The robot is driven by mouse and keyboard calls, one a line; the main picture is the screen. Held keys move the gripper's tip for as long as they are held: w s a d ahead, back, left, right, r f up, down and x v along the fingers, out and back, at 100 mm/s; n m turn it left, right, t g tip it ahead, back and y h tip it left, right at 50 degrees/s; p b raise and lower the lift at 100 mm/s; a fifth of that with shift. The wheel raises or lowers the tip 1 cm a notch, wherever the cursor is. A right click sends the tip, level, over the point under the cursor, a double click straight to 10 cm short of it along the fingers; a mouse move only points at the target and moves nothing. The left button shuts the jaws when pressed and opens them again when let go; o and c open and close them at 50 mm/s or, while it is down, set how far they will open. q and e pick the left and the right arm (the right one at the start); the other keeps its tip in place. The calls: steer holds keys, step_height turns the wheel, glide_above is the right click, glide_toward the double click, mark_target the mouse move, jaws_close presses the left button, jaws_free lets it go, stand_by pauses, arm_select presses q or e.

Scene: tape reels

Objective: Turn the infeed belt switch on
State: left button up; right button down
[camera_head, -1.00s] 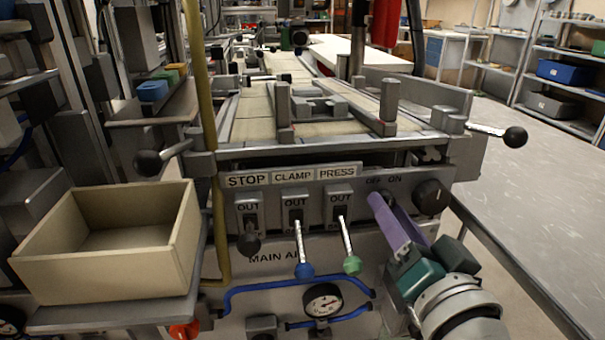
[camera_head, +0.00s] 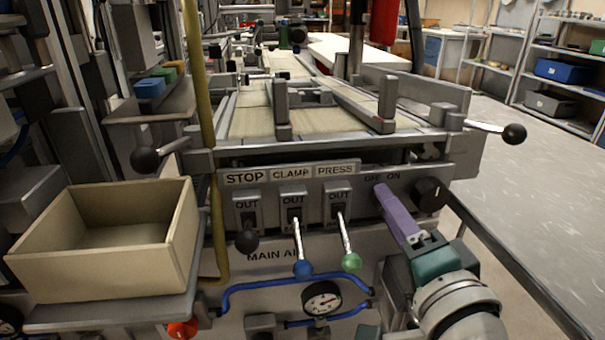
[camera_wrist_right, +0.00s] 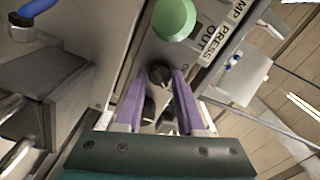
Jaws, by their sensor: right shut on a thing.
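The OFF/ON switch is on the grey front panel (camera_head: 300,262), right of the STOP, CLAMP and PRESS units. Which way the switch points I cannot tell. My left gripper is not in view.
A large black knob (camera_head: 430,194) sits close to the right of the fingers. The green-tipped lever (camera_head: 350,261) and blue-tipped lever (camera_head: 303,268) hang to the left. A beige bin (camera_head: 110,278) stands at the left. A grey table (camera_head: 535,180) is at the right.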

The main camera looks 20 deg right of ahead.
stand_by(0.4)
steer(key=c, duration=0.5)
jaws_free()
steer(key=shift+s, duration=0.15)
steer(key=v, duration=0.9)
steer(key=shift+s, duration=0.35)
steer(key=shift+a, duration=0.1)
